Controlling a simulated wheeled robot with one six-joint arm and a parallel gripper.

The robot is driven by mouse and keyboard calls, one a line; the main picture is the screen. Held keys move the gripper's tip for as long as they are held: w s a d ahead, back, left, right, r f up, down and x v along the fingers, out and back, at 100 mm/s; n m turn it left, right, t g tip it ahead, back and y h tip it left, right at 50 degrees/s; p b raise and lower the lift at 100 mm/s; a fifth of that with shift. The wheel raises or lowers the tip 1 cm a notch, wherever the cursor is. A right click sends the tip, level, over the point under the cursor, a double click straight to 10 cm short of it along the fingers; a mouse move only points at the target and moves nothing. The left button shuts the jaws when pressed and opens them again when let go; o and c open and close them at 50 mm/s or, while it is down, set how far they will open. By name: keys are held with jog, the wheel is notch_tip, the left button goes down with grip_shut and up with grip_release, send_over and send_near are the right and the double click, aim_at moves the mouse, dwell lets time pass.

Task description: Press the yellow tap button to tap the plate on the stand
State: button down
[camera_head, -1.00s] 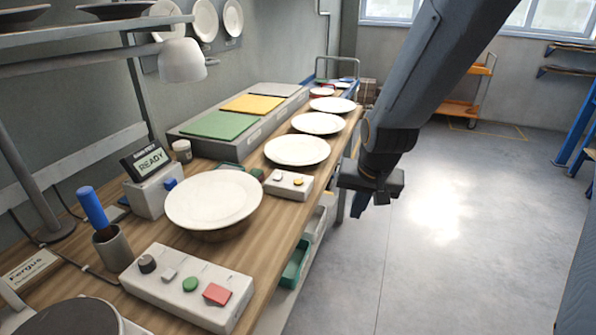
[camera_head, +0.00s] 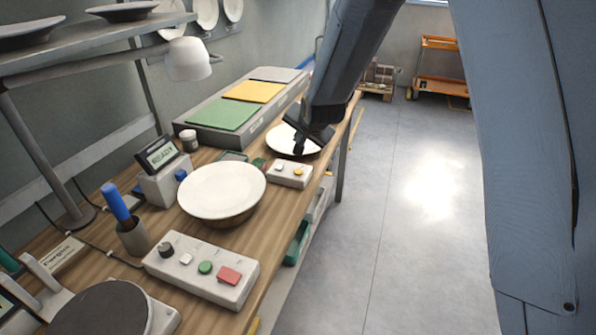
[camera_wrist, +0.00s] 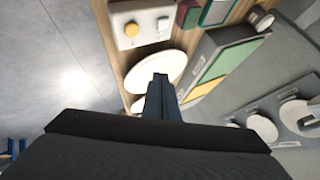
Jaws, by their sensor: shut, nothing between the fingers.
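The yellow tap button (camera_head: 299,171) is on a small white box (camera_head: 286,180) near the bench's right edge, beside a white button. In the wrist view the yellow button (camera_wrist: 131,29) shows at the top, ahead of my fingertips. The plate on the stand (camera_head: 222,188) is white and lies flat on a round brownish stand, left of the button box. My gripper (camera_head: 298,147) is shut and empty, pointing down just beyond the button box, apart from it. In the wrist view my gripper (camera_wrist: 160,80) appears in front of another white plate.
A display (camera_head: 163,155) reads READY. A control box (camera_head: 203,268) with green and red buttons is in front. Another white plate (camera_head: 280,140) lies behind my gripper. A box with green and yellow pads (camera_head: 224,114) stands at the back. The floor at right is clear.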

aim_at(299, 173)
jog(key=shift+f+b, duration=2.45)
jog(key=shift+f, duration=1.9)
jog(key=shift+f+b, duration=0.3)
jog(key=shift+f, duration=0.15)
jog(key=shift+f+b, duration=0.3)
jog(key=shift+f, duration=0.15)
jog(key=shift+r, duration=0.1)
jog(key=shift+r+p, duration=0.5)
jog(key=shift+r, duration=0.3)
jog(key=shift+r, duration=0.1)
notch_tip(299, 173, up, 5)
jog(key=p, duration=0.2)
jog(key=shift+p, duration=0.4)
